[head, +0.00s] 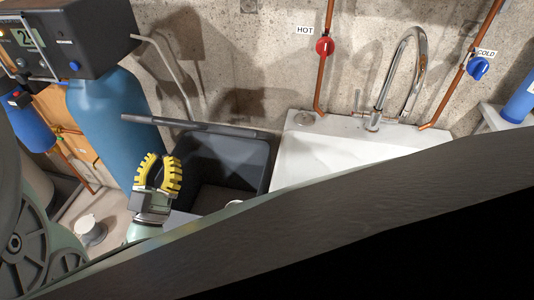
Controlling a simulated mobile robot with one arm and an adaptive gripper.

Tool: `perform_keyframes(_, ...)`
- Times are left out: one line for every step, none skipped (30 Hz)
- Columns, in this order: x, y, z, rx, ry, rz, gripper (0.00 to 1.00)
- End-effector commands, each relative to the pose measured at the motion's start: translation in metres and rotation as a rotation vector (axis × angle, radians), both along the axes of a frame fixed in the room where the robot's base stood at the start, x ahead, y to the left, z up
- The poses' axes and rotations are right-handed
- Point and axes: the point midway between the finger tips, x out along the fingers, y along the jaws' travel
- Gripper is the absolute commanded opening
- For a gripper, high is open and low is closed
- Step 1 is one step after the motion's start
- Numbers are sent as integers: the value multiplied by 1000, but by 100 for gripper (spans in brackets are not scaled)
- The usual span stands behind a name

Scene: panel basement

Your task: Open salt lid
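A dark grey salt bin (258,165) stands between the blue tank and the white sink in the head view. Its dark inside shows from above. A long, thin grey slab (190,126) lies across the back of the bin and reaches left past it; it looks like the lid seen nearly edge-on, raised, but I cannot tell its exact angle. My gripper (159,162), with yellow ridged fingers, is at the bin's left side, in front of the blue tank. Its fingers are apart with nothing visible between them. No contact with the slab shows. The bin's lower front is hidden.
A blue tank (112,110) with a dark control head (75,35) stands left. The white sink (320,160) with its chrome faucet (408,75) is right of the bin. Hot (324,46) and cold (478,68) valves are on the wall. A white spool-like object (90,232) sits lower left.

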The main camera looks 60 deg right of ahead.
Motion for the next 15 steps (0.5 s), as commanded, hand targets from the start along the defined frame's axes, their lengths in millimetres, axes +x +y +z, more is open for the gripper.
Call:
perform_keyframes(3, -11, 12, -3, -3, -6, 0)
perform_keyframes(6, -16, 15, -2, -3, -5, 0)
perform_keyframes(8, -23, 18, -1, -2, -5, 0)
perform_keyframes(10, -28, 21, -2, -1, -5, 0)
perform_keyframes(12, -33, 25, -3, -1, -6, 0)
perform_keyframes(15, -40, 29, -4, -3, -6, 0)
perform_keyframes(17, -45, 33, -5, -3, -6, 0)
perform_keyframes(19, -49, 35, -5, -4, -6, 0)
perform_keyframes(21, -54, 38, -2, -3, -5, 0)
perform_keyframes(23, -58, 39, -1, -2, -4, 0)
perform_keyframes(24, -61, 41, -1, -1, -4, 0)
perform_keyframes(26, -66, 43, 0, 1, -5, 0)
perform_keyframes(27, -69, 44, 0, 1, -5, 0)
perform_keyframes(28, -71, 45, 2, 1, -5, 0)
perform_keyframes(29, -73, 46, 2, 1, -5, 0)
